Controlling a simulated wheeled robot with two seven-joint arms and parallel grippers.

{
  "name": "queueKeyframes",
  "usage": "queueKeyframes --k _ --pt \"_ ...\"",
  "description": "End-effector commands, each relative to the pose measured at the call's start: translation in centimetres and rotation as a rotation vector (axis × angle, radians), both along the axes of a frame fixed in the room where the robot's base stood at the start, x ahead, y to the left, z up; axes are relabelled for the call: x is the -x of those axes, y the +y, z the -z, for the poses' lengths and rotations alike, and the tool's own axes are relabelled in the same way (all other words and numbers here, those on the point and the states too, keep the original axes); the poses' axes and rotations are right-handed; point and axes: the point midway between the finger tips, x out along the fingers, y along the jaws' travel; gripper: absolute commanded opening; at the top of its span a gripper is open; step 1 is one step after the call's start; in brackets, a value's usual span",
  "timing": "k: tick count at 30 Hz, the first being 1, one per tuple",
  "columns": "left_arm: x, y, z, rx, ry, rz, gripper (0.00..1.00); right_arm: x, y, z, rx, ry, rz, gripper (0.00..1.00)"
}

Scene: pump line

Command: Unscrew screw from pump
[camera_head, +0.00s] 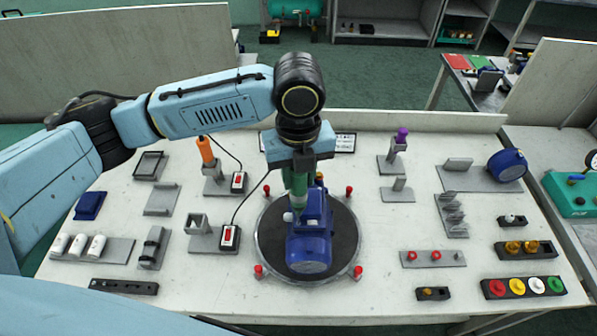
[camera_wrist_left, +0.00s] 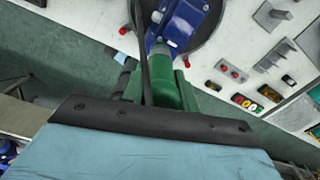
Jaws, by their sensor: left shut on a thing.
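The blue pump (camera_head: 309,248) stands on a round black turntable (camera_head: 345,247) in the middle of the table. My left gripper (camera_head: 300,180) points down over the pump and is shut on a green screwdriver tool (camera_head: 299,186). The tool's lower end is at the top of the pump. In the left wrist view the green tool (camera_wrist_left: 166,92) is between the jaws, with the pump (camera_wrist_left: 184,22) beyond it. The screw is hidden or too small to make out. My right gripper does not show.
Red knobs (camera_head: 258,271) stand around the turntable. An orange-handled tool (camera_head: 206,152) and a purple-topped tool (camera_head: 402,135) stand in holders to either side. Trays with coloured caps (camera_head: 523,287) lie at the right. White cylinders (camera_head: 79,245) lie at the left.

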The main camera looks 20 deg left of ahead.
Motion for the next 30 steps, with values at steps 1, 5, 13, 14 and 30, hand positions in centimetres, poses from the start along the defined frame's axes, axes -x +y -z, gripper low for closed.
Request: queueKeyframes --k 1,5,13,14,30 --pt "0.0 0.0 -0.05 0.0 0.0 0.0 0.04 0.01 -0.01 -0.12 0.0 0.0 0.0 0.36" --pt "0.0 0.0 -0.06 0.0 0.0 0.0 0.04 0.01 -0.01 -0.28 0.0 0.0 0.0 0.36" --pt "-0.03 -0.01 -0.08 0.0 0.0 0.0 0.04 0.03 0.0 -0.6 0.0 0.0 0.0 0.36" --pt "-0.02 0.0 -0.08 0.0 0.0 0.0 0.04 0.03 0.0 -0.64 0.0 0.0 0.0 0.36" --pt "-0.03 -0.02 -0.07 0.0 -0.001 0.0 0.04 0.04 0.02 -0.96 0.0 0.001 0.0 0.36"
